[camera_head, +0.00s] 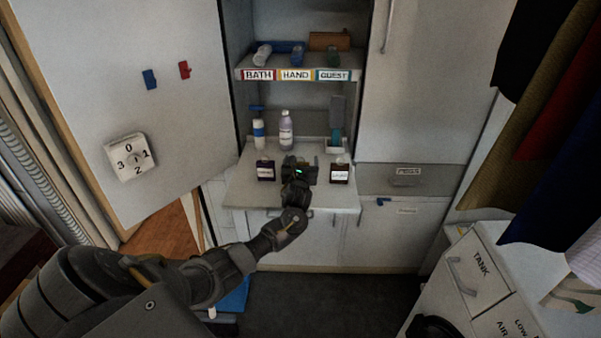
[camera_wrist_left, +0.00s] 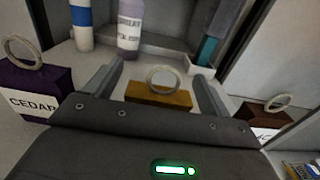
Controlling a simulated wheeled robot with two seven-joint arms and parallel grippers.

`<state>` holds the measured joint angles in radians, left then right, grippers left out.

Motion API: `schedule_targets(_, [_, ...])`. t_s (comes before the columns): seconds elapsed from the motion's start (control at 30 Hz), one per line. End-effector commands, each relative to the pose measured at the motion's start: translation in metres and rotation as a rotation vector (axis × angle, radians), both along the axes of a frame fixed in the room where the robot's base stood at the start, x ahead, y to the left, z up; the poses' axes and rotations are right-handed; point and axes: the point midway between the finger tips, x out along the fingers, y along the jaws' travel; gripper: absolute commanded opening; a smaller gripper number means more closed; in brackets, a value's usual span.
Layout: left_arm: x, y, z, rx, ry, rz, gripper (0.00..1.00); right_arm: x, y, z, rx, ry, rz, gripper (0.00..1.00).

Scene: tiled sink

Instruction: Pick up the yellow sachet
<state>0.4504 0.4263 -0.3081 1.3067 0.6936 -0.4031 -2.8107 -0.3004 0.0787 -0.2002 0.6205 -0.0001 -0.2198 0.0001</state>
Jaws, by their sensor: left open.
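The yellow sachet (camera_wrist_left: 158,97) stands on the counter with a pale ring (camera_wrist_left: 162,80) on its top, seen in the left wrist view. My left gripper (camera_wrist_left: 158,85) is open, with one finger on each side of the sachet. I cannot tell whether the fingers touch it; a gap shows on both sides. The sachet's lower front is hidden by the gripper body. In the head view, my left gripper (camera_head: 300,168) is over the counter and hides the sachet. My right gripper is not in view.
A purple sachet labelled CEDAR (camera_wrist_left: 35,95) stands to the left and a dark brown sachet (camera_wrist_left: 262,122) to the right. Bottles (camera_head: 286,130) stand behind. A labelled shelf (camera_head: 300,74) is above. An open door (camera_head: 130,90) is at the left.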

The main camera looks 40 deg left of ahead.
Motion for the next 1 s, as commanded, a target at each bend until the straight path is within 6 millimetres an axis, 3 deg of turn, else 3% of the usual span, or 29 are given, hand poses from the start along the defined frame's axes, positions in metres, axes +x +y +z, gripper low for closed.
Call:
schedule_targets(0.13, [0.000, 0.000, 0.000, 0.000, 0.000, 0.000, 0.82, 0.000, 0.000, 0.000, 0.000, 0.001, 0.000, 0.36])
schedule_targets(0.5, [0.000, 0.000, 0.000, 0.000, 0.000, 0.000, 0.34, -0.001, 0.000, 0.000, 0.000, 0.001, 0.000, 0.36])
schedule_targets(0.83, [0.000, 0.000, 0.004, 0.001, -0.002, 0.001, 0.34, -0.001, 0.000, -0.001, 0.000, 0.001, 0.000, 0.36])
schedule_targets(1.0, [0.000, 0.001, 0.021, 0.003, -0.004, 0.001, 0.34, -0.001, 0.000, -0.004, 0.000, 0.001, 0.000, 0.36])
